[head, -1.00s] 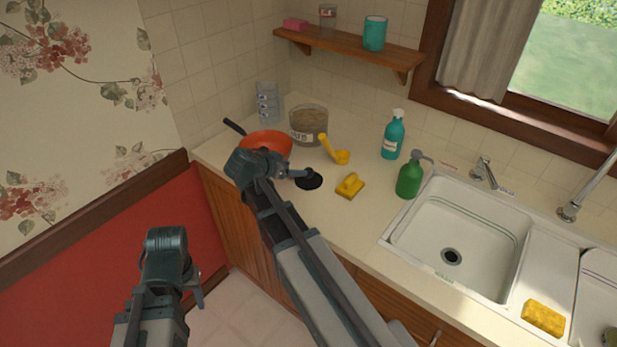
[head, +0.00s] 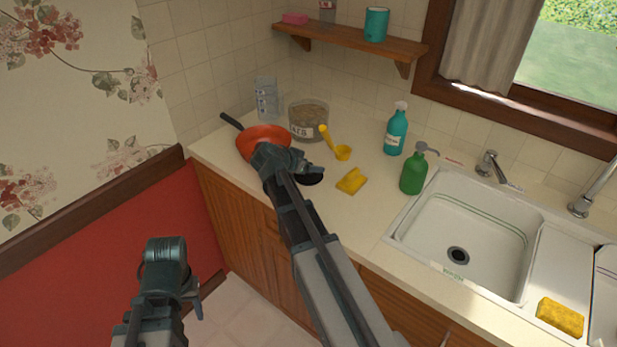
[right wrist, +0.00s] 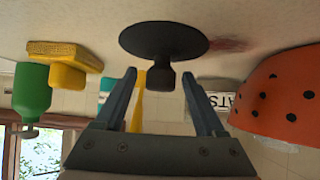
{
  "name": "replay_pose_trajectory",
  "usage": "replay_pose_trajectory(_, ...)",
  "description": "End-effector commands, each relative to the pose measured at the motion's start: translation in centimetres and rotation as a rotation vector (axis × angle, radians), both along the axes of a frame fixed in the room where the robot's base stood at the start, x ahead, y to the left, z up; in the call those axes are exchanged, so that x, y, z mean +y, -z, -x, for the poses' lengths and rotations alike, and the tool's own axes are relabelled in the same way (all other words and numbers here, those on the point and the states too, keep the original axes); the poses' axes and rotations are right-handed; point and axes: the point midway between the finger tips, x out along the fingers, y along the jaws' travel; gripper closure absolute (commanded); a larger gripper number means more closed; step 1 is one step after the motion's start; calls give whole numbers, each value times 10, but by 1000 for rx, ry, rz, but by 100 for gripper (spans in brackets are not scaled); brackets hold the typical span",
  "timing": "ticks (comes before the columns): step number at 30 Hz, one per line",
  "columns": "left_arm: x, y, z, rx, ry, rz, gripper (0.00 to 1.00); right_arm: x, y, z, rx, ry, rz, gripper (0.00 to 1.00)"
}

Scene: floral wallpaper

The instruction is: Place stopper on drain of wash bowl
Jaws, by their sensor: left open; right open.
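The black stopper (head: 312,176) rests on the counter, partly covered by my right gripper (head: 296,168) in the head view. In the right wrist view, which is upside down, the stopper (right wrist: 165,40) shows a wide disc and a knob. The open fingers of my right gripper (right wrist: 159,74) point toward it, with the knob lined up between their tips; I cannot tell whether they touch it. The white wash bowl (head: 425,230) is set in the counter at the right, its dark drain (head: 457,256) uncovered. My left gripper (head: 190,295) is open and empty, low at the left.
A faucet (head: 490,165) is behind the bowl.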

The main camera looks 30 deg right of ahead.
Motion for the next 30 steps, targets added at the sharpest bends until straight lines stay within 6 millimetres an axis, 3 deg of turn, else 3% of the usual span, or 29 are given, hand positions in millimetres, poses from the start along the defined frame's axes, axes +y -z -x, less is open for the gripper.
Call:
replay_pose_trajectory(3,0,14,0,0,0,0,50,-13,14,-7,-1,1,0,28)
replay_pose_trajectory(11,0,13,0,0,0,0,50,-16,13,-7,-1,-1,0,28)
replay_pose_trajectory(23,0,13,0,0,0,0,50,-16,13,-7,-1,-1,0,100)
replay_pose_trajectory(30,0,13,0,0,0,0,50,-16,13,-7,-1,-1,0,100)
